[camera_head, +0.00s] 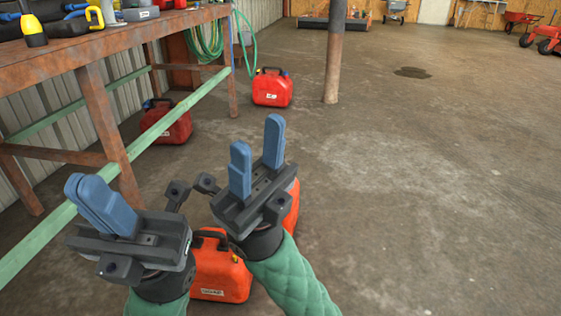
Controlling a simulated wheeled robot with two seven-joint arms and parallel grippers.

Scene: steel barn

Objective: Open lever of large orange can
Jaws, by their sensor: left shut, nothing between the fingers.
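An orange can (222,277) with a black handle and a white label stands on the floor at the bottom centre, partly covered by my grippers and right arm. More orange (293,212) shows at the right side of my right gripper; I cannot tell whether it is the same can or a second one. No lever can be made out. My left gripper (101,206) is shut and empty, up and to the left of the can. My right gripper (257,155) is open, its blue fingers apart with nothing between them, in front of the orange surface.
A rusty workbench (110,38) with tools and a green lower rail runs along the left. Red cans stand under it (168,122) and beyond it (272,88). A post (335,55) rises behind. The concrete floor at right is clear.

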